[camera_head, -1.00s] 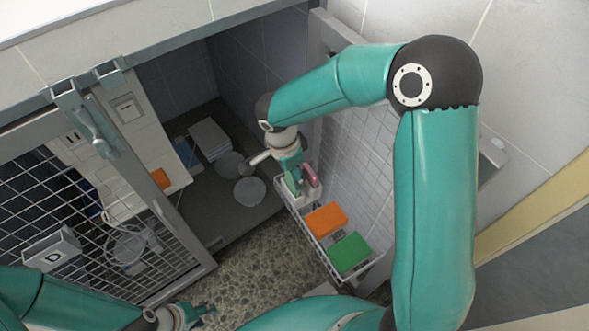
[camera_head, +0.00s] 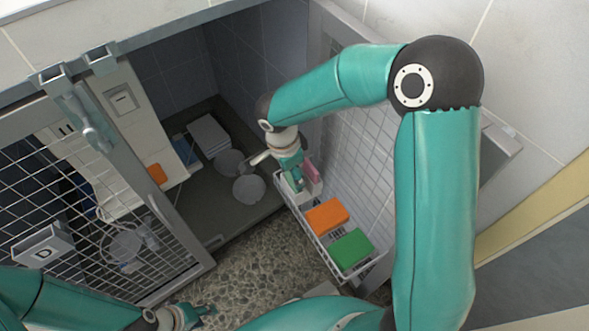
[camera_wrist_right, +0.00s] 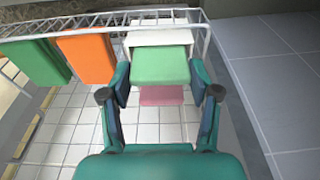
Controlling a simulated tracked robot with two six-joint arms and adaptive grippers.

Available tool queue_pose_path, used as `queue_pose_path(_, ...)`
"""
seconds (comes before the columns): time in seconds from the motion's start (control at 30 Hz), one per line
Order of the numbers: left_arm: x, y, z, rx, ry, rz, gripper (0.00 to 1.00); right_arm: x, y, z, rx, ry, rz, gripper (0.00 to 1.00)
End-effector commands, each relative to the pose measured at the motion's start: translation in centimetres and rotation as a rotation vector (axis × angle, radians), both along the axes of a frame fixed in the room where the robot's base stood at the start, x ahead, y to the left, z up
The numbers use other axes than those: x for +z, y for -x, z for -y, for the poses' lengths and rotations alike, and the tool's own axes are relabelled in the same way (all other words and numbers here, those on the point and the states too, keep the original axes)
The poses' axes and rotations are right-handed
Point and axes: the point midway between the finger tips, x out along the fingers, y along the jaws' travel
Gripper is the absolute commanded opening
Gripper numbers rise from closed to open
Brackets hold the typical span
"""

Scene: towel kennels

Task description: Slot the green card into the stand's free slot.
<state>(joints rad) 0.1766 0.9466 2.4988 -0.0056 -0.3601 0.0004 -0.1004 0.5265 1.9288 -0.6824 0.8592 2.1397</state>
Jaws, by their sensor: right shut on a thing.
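The green card (camera_wrist_right: 160,68) is between the fingers of my right gripper (camera_wrist_right: 159,95) in the wrist view, which is shut on it. The white stand (camera_wrist_right: 160,37) shows right behind the card; I cannot tell how far the card is inside a slot. A pink card (camera_wrist_right: 161,95) shows below the green one. In the head view the right gripper (camera_head: 296,178) is at the white stand, with the pink card (camera_head: 314,177) beside it; the fingers largely hide the green card there. My left gripper (camera_head: 196,313) is low in the head view, apart and empty, its fingers seemingly open.
A wire basket (camera_head: 322,248) hangs on the tiled panel, holding an orange towel (camera_head: 326,215) and a green towel (camera_head: 351,249) beside the stand. Bowls (camera_head: 249,189) and a white box (camera_head: 208,136) are in the kennel. A mesh door (camera_head: 75,215) stands left. The pebbled floor (camera_head: 262,258) is clear.

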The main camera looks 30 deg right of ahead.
Motion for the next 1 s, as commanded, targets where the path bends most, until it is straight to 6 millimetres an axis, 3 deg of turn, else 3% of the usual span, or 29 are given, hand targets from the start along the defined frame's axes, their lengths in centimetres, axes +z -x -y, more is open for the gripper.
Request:
queue_pose_path(0.27, -0.1, 0.0, 0.0, 0.0, 0.0, 0.0, 0.4, 0.0, 0.0, 0.0, 0.0, 0.0, 0.0, 0.32)
queue_pose_path(0.3, -0.1, 0.0, 0.0, 0.0, 0.0, 0.0, 0.4, 0.0, 0.0, 0.0, 0.0, 0.0, 0.0, 0.63)
queue_pose_path(0.47, -0.1, 0.0, 0.0, 0.0, 0.0, 0.0, 0.4, 0.0, 0.0, 0.0, 0.0, 0.0, 0.0, 0.9)
queue_pose_path(0.83, 0.0, 0.0, 0.0, 0.0, 0.0, 0.0, 0.4, 0.1, 0.0, 0.0, 0.0, 0.0, 0.001, 0.91)
queue_pose_path(1.0, 0.0, 0.0, 0.0, 0.0, 0.0, 0.0, 0.4, 1.6, -0.1, -0.2, 0.001, 0.001, 0.004, 0.91)
